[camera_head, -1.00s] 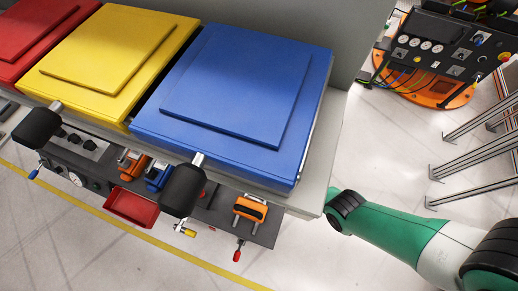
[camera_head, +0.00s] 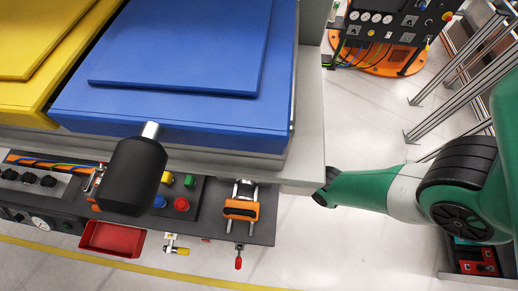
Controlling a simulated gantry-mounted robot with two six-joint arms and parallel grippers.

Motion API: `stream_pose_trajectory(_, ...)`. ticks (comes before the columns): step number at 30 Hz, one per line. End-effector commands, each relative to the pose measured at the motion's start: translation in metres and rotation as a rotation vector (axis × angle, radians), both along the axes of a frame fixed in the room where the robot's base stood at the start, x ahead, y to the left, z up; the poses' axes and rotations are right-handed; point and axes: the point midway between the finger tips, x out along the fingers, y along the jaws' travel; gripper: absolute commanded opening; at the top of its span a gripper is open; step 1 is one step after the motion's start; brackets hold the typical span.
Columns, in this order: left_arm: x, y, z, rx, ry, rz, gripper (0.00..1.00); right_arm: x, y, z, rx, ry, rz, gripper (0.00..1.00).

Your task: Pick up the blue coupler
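The blue coupler cannot be clearly made out now; a large black handle covers the part of the panel where a blue part showed earlier. A small blue round part (camera_head: 158,201) shows just right of the handle, among coloured buttons; I cannot tell it as the coupler. An orange coupler-like part (camera_head: 241,209) with silver metal sits on the dark panel further right. My green and white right arm comes in from the right and bends at a dark joint near the bench corner. Neither gripper can be seen.
The black handle (camera_head: 134,176) juts out from below the blue box (camera_head: 190,108). A red tray (camera_head: 112,238) hangs at the panel's front edge. A grey bench corner (camera_head: 309,150) lies close to my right arm. A control stand (camera_head: 398,27) stands at the back right.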

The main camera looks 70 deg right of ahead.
Motion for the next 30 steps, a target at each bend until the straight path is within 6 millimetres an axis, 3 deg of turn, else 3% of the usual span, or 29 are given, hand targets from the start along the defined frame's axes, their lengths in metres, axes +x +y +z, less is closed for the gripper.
stream_pose_trajectory(1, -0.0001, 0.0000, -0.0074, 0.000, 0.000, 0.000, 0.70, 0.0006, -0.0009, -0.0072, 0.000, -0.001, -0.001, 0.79)
stream_pose_trajectory(7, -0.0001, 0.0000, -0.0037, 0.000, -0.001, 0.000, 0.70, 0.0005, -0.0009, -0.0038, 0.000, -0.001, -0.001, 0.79)
stream_pose_trajectory(8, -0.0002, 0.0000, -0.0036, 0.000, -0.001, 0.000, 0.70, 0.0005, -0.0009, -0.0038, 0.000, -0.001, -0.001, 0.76)
stream_pose_trajectory(21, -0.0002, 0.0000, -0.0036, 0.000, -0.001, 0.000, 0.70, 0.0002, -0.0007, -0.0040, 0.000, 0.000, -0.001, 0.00)
stream_pose_trajectory(30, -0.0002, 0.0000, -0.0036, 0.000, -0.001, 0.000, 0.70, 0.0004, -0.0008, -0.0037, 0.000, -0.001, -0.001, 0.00)
